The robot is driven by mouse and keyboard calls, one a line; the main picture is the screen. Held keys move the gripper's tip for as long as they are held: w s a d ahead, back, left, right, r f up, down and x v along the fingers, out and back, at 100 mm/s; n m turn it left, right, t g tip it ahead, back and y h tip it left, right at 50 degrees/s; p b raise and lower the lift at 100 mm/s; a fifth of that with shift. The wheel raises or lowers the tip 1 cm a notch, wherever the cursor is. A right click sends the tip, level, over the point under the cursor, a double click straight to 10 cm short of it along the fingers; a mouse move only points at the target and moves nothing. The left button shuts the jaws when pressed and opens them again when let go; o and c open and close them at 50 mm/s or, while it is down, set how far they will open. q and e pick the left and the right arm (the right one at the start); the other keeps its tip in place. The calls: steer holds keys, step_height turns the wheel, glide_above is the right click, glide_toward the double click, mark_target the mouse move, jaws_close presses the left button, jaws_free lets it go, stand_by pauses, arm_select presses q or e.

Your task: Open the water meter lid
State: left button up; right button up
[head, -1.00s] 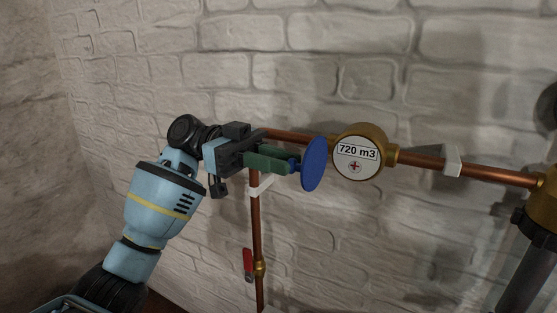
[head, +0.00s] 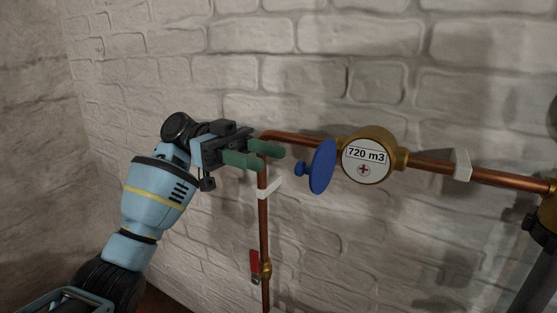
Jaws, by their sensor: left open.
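The water meter (head: 368,157) is a round brass body on the copper pipe. Its white face shows "720 m3" and a red cross mark. The blue lid (head: 322,167) stands swung open at the left of the face, seen nearly edge-on, with a small blue knob (head: 300,169) pointing left. My left gripper (head: 272,157) is left of the knob. Its two green fingers are apart and empty, with a gap between their tips and the knob. My right gripper is not in view.
A copper pipe (head: 430,164) runs along the white brick wall, held by white brackets. Another pipe drops down behind my left gripper to a valve with a red handle (head: 254,266). A dark and brass fitting stands at the right edge. Wall below the meter is clear.

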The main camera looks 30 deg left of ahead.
arm_select(q)
steer(key=shift+a, duration=1.35)
steer(key=shift+w, duration=0.1)
